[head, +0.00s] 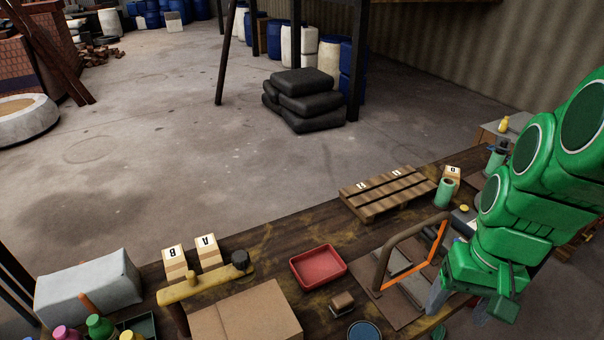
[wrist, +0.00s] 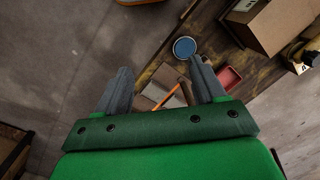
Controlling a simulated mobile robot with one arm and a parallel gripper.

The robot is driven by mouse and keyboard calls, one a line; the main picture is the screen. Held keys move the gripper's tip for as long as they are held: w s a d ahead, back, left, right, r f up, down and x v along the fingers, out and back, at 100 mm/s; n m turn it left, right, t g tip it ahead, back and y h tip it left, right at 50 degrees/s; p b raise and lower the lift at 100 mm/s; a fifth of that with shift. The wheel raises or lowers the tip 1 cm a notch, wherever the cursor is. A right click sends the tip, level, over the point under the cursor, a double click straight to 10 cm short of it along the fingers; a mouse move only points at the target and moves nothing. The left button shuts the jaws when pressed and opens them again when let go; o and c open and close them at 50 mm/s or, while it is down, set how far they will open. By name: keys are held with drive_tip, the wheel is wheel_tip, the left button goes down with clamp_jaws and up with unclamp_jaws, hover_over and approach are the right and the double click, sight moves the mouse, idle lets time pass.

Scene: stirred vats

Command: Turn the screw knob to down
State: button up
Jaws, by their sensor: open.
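A dark round knob (head: 240,259) sits at the right end of a yellow bar (head: 200,285) at the front left of the workbench. I cannot tell its turned position. Part of the yellow bar (wrist: 313,59) with dark pieces shows at the right edge of the wrist view. My gripper (head: 459,311) is at the bench's right side, far to the right of the knob. In the wrist view my gripper (wrist: 160,64) has its two grey fingers wide apart, with nothing between them. It points down over the bench's edge, apart from the knob.
Floor beyond is open.

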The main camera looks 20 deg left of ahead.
drive_tip(key=w+a+n, duration=0.4)
drive_tip(key=w+a, duration=0.9)
drive_tip(key=a, duration=0.3)
drive_tip(key=n+t+h, duration=0.1)
drive_tip(key=n, duration=0.5)
hover_over(240, 256)
drive_tip(key=f, duration=0.6)
drive_tip(key=shift+w+d+f, duration=0.15)
drive_tip(key=shift+w+f, duration=0.05)
drive_tip(key=shift+s+a+f, duration=0.15)
drive_tip(key=shift+a+f, duration=0.05)
drive_tip(key=shift+a, duration=0.05)
drive_tip(key=shift+f, duration=3.8)
drive_tip(key=shift+c, duration=0.4)
drive_tip(key=c, duration=1)
